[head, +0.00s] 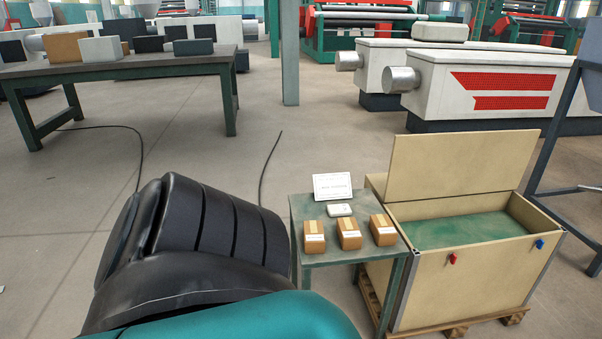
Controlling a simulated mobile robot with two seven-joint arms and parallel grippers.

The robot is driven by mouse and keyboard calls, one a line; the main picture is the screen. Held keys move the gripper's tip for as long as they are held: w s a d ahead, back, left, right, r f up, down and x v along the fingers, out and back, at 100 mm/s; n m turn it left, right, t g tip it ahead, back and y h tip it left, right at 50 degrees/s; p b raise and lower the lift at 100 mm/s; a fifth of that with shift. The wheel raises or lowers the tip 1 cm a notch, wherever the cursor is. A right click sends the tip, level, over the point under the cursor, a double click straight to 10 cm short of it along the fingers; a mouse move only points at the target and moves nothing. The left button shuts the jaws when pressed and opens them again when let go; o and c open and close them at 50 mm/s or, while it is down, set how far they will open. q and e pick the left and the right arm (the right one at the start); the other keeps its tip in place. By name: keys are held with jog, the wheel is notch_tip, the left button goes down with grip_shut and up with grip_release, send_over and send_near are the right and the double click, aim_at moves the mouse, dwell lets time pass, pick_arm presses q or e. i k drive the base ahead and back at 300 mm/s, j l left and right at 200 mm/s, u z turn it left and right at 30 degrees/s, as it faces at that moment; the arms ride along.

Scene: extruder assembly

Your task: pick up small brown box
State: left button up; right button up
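Three small brown boxes stand in a row on a small green side table (343,256). The left box (314,237), the middle box (349,234) and the right box (383,230) each have a paler tape strip on top and a white label on the front. Nothing touches them. A large black and teal arm part of mine fills the lower left, left of the table. Neither gripper is in view.
A white sign (332,187) and a small white item (339,210) are behind the boxes. An open wooden crate (455,275) on a pallet stands right beside the table. A long workbench (120,68) with boxes is at the back left. The floor between is mostly clear, with black cables.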

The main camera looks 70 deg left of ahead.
aim_at(314, 232)
jog(key=u, duration=2.1)
jog(key=i+l, duration=0.25)
jog(key=i, duration=0.2)
jog(key=i+l, duration=0.25)
jog(key=i, duration=0.2)
